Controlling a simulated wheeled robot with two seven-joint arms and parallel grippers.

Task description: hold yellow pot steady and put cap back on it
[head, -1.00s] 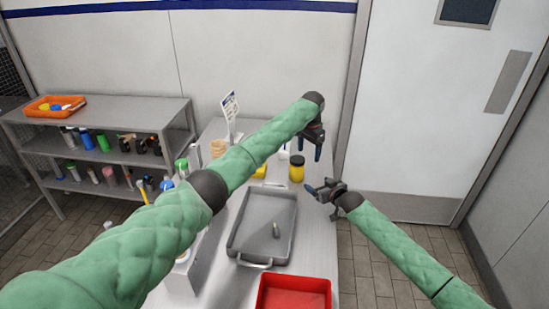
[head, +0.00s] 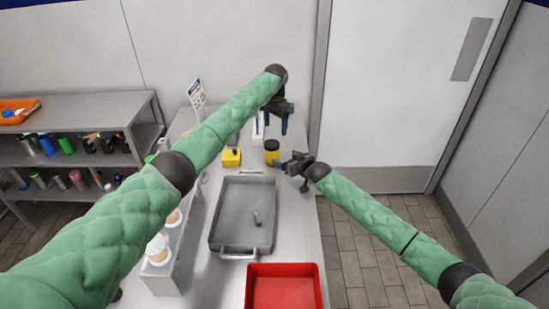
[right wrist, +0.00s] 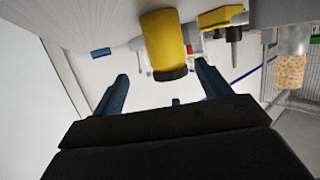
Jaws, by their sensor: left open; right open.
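The yellow pot (head: 272,158) stands upright near the far right edge of the table. Its top is dark (head: 271,145); I cannot tell for sure whether this is the cap seated on it. My left gripper (head: 284,126) is open and empty, above and beyond the pot, fingers pointing down. My right gripper (head: 285,164) is open and empty, just right of the pot. In the right wrist view, which is upside down, the pot (right wrist: 162,40) lies beyond and between the open fingers, with its dark end (right wrist: 172,74) downward in the picture.
A yellow box (head: 231,158) with a dark knob stands left of the pot. A grey tray (head: 215,215) holding a small item and a red bin (head: 318,285) are nearer. A white rack (head: 165,275) is at left. A door is beyond the table's right side.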

